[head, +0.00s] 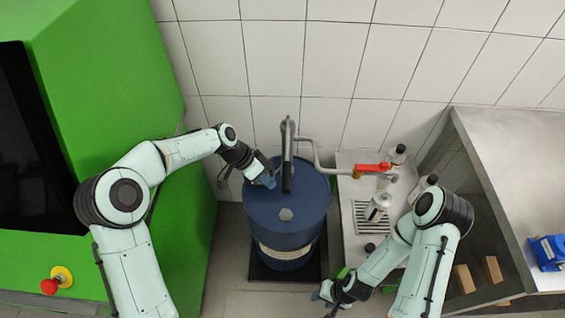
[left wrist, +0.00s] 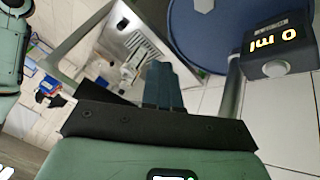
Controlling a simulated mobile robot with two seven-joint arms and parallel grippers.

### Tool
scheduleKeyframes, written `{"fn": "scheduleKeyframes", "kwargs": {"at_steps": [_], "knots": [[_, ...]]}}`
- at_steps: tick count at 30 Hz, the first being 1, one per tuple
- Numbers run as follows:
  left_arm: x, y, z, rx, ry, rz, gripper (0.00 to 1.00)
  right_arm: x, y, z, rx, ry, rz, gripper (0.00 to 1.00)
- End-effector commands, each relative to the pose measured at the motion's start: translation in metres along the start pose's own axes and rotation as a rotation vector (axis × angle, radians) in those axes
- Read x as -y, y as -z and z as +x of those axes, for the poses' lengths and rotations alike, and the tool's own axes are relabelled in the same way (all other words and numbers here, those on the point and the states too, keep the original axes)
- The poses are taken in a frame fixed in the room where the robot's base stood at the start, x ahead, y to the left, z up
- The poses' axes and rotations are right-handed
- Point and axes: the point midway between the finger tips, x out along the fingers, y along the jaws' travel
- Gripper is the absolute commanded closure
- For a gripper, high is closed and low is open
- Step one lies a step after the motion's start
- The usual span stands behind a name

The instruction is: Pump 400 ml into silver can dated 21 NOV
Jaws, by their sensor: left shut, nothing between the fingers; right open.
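The blue drum (head: 307,210) stands upright in the middle of the head view. A grey pump with a dark lever (head: 287,178) rises from its top, and a pipe runs right to a red-handled valve (head: 371,167). A silver can (head: 378,207) stands by the grate below the outlet; its date is unreadable. My left gripper (head: 267,181) is shut and empty, just left of the lever and above the drum; its fingers show in the left wrist view (left wrist: 172,85). There, a black display (left wrist: 280,45) reads 0 ml, upside down.
A metal bench (head: 345,228) with a slotted grate holds the can; another container (head: 397,154) stands behind the valve. A steel table (head: 520,150) with a blue object (head: 548,252) is at right. A green machine (head: 110,60) with a red button (head: 49,286) fills the left.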

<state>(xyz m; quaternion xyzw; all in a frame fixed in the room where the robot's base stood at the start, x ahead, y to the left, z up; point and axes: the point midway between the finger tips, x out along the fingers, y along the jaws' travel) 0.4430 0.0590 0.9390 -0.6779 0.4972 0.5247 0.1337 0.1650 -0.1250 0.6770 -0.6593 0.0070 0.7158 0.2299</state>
Motion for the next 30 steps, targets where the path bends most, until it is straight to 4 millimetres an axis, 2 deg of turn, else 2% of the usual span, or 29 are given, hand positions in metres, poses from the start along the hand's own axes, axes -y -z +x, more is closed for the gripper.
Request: {"fn": "scheduleKeyframes", "kwargs": {"at_steps": [1,3,6,9,12,15,24,30], "knots": [[-0.005,0.026,-0.035,-0.013,0.004,0.100,1.00,0.004,0.005,-0.004,-0.006,0.003,-0.003,0.55],[-0.017,0.048,-0.073,-0.017,-0.008,0.227,1.00,0.005,0.007,-0.007,-0.009,0.004,-0.005,0.55],[-0.036,0.069,-0.117,-0.017,-0.024,0.379,1.00,0.007,0.010,-0.009,-0.013,0.005,-0.006,0.55],[-0.051,0.079,-0.148,-0.016,-0.034,0.483,1.00,0.008,0.011,-0.010,-0.014,0.005,-0.007,0.55],[-0.060,0.084,-0.165,-0.015,-0.041,0.542,1.00,0.009,0.012,-0.011,-0.015,0.006,-0.007,0.55],[-0.064,0.084,-0.170,-0.013,-0.046,0.565,1.00,0.009,0.012,-0.011,-0.015,0.006,-0.007,0.55],[-0.064,0.084,-0.170,-0.012,-0.048,0.564,1.00,0.008,0.011,-0.011,-0.015,0.006,-0.006,0.55],[-0.065,0.083,-0.152,-0.011,-0.051,0.563,1.00,0.005,0.007,-0.006,-0.009,0.004,-0.004,0.55]]}}
